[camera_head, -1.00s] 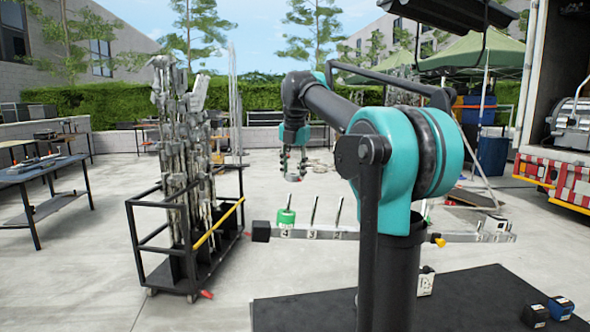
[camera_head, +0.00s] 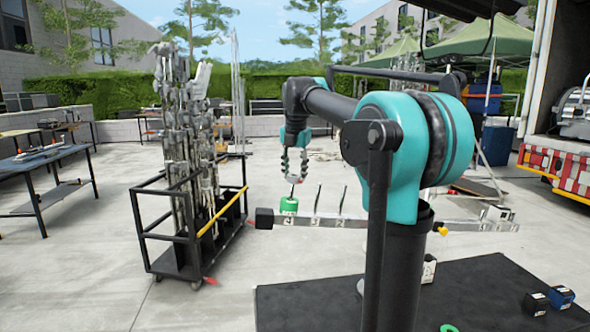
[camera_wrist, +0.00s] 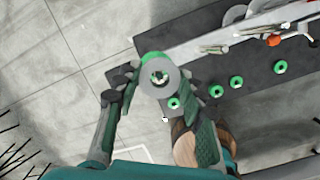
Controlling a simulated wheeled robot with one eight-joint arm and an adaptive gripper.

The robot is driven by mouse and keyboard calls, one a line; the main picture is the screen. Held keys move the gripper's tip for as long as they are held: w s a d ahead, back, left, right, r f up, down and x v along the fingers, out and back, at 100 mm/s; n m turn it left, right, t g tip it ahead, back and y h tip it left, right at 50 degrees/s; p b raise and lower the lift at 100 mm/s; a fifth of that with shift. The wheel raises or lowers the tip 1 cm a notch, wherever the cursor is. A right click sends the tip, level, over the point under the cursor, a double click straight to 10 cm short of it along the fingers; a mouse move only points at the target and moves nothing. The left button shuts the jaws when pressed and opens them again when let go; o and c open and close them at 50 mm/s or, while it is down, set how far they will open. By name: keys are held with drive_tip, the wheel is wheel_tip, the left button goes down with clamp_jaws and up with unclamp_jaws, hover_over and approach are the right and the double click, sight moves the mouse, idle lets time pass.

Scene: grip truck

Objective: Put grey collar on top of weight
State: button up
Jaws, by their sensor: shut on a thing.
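My gripper (camera_head: 294,168) hangs above the left end of the pegged bar and is shut on the grey collar. In the wrist view the collar (camera_wrist: 147,87) is a pale grey ring between the fingertips (camera_wrist: 162,76). The green weight (camera_head: 289,205) sits on the leftmost peg, just below my gripper, with a small gap between gripper and weight in the head view. In the wrist view green shows behind the collar and through its hole; most of the weight is hidden.
The pegged bar (camera_head: 345,222) has thin bare pegs right of the weight. A wheeled black cart (camera_head: 180,265) with metal parts stands left. Several green rings, one of them here (camera_wrist: 236,82), lie along a dark surface in the wrist view. Small boxes (camera_head: 548,300) are at lower right.

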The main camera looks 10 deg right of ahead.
sight(292, 180)
drive_tip(key=shift+a+f, duration=0.2)
drive_tip(key=shift+f, duration=1.2)
drive_tip(key=shift+a+f, duration=0.2)
drive_tip(key=shift+f, duration=1.15)
drive_tip(key=o, duration=0.8)
drive_tip(key=v, duration=1.2)
drive_tip(key=shift+a+f, duration=0.1)
